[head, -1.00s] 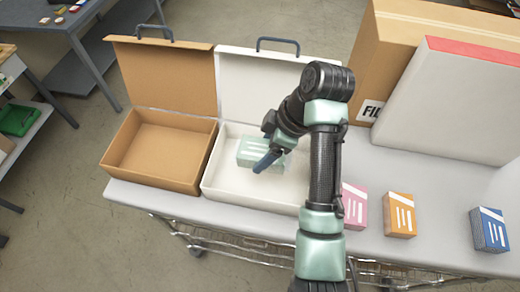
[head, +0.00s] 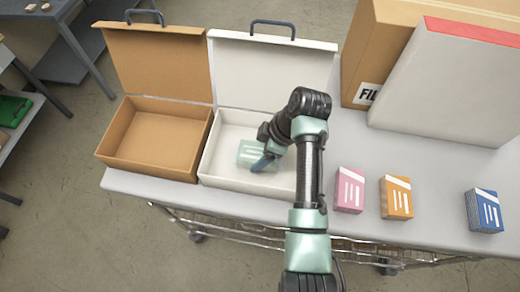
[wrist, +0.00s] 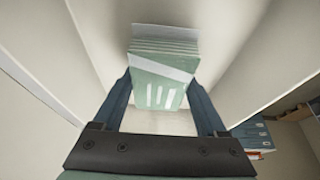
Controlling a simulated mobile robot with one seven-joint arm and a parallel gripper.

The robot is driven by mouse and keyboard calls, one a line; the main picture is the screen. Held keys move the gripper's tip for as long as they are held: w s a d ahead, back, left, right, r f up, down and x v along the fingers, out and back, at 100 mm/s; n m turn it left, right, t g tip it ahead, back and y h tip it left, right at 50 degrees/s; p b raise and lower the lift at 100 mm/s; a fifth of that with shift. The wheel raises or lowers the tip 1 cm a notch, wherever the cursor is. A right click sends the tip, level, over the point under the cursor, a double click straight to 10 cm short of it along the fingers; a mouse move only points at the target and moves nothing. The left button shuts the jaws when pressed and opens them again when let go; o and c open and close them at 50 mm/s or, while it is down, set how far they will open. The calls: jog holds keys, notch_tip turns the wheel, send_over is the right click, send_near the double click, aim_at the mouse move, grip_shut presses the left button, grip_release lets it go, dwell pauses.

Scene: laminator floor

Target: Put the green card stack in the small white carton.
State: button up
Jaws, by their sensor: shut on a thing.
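The green card stack (head: 256,153) is pale green with white stripes. In the wrist view it shows as a layered block (wrist: 163,75) between the two fingers. My gripper (head: 262,163) is shut on it, inside the outline of the small white carton (head: 215,180), whose lid stands open at the back. In the wrist view my gripper (wrist: 163,92) has pale carton walls on both sides. I cannot tell whether the stack touches the carton floor. My arm hides the carton's right part.
A brown carton (head: 150,172), open and empty, stands directly left of the white one. Pink (head: 349,190), orange (head: 396,197) and blue (head: 484,210) card stacks lie to the right. A large brown box (head: 385,40) and a white box (head: 450,85) stand at the back right.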

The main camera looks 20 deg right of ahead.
jog(key=o, duration=1.5)
jog(key=shift+f, duration=0.1)
jog(key=shift+c, duration=0.2)
jog(key=p+v, duration=0.1)
jog(key=v, duration=0.9)
jog(key=shift+d+r, duration=0.15)
jog(key=shift+r, duration=0.2)
jog(key=shift+s+d+r+p, duration=0.25)
jog(key=shift+r+p, duration=0.35)
jog(key=shift+r, duration=0.05)
